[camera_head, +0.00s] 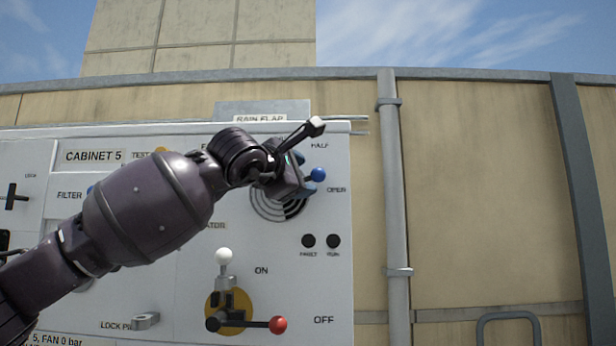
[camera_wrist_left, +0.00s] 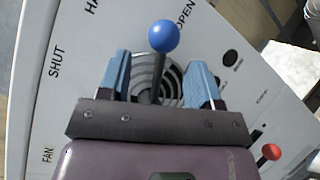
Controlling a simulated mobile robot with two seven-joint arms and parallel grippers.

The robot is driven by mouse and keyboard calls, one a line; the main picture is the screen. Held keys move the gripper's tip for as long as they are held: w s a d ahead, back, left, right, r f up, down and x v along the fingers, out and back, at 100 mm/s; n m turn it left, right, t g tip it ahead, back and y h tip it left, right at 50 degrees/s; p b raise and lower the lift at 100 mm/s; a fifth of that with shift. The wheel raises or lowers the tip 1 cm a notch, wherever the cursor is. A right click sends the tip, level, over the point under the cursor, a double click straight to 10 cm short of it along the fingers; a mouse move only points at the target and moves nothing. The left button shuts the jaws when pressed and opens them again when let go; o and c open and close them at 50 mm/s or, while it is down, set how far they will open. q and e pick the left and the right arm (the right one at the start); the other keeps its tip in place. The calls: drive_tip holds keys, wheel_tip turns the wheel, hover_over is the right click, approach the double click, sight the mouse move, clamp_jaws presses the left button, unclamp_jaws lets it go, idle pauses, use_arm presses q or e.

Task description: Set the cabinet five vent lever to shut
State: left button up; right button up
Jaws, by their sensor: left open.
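The vent lever has a blue ball knob (camera_head: 318,174) and a dark stem over a round slotted vent (camera_head: 270,204) on the cabinet 5 panel. The knob also shows in the left wrist view (camera_wrist_left: 164,36), beside the OPEN label (camera_wrist_left: 185,12). The SHUT label (camera_wrist_left: 56,62) is farther left there. My left gripper (camera_head: 302,173) is at the lever. In the wrist view its blue fingers (camera_wrist_left: 160,82) are open on either side of the stem, with a gap on both sides. In the head view the gripper hides part of the vent and stem. My right gripper is out of view.
The white cabinet panel (camera_head: 195,290) has a white-knobbed lever (camera_head: 223,256) and a red-knobbed lever (camera_head: 278,325) below the vent. Two black buttons (camera_head: 321,241) are right of them. A grey pipe (camera_head: 398,200) stands right of the cabinet. Open space lies in front of the tan wall.

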sight(306, 179)
use_arm(q)
drive_tip(key=shift+x, duration=1.55)
clamp_jaws()
